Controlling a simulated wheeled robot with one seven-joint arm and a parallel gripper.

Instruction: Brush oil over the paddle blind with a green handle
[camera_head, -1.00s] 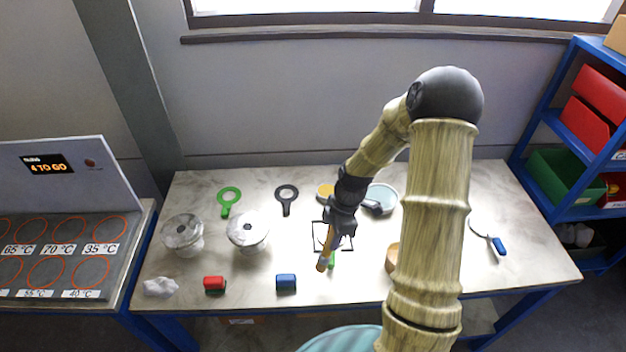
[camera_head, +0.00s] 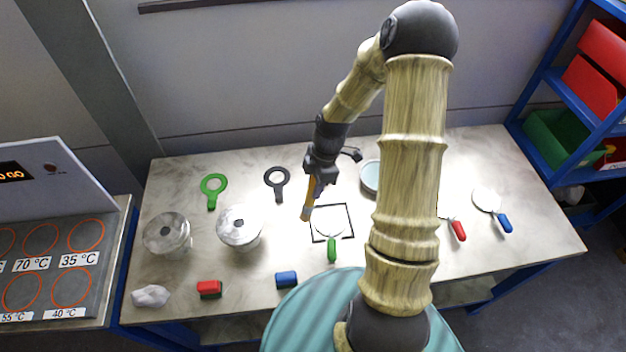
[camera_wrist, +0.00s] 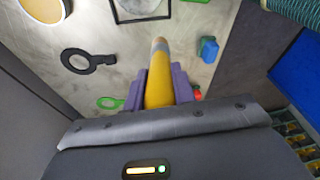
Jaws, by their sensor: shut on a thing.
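The paddle blind with the green handle (camera_head: 332,250) lies on the table, its pale disc (camera_head: 330,226) inside a black square outline and its handle pointing to the front. My gripper (camera_head: 314,182) is shut on a brush (camera_head: 306,212) with a yellow-orange handle. The brush points down, its tip near the upper left corner of the outline, just left of the disc. Its height above the table is hard to tell. In the wrist view the brush (camera_wrist: 158,80) stands between the purple fingers. The outline (camera_wrist: 140,8) shows only in part there, and the disc is not clear.
Two flanged vessels (camera_head: 167,233) (camera_head: 240,226) stand at the left. Behind are a green ring (camera_head: 213,187) and a black ring (camera_head: 277,180). Red (camera_head: 209,288) and blue (camera_head: 286,280) blocks lie in front. A pale dish (camera_head: 370,176) and red-handled (camera_head: 458,231) and blue-handled (camera_head: 505,223) paddles lie right.

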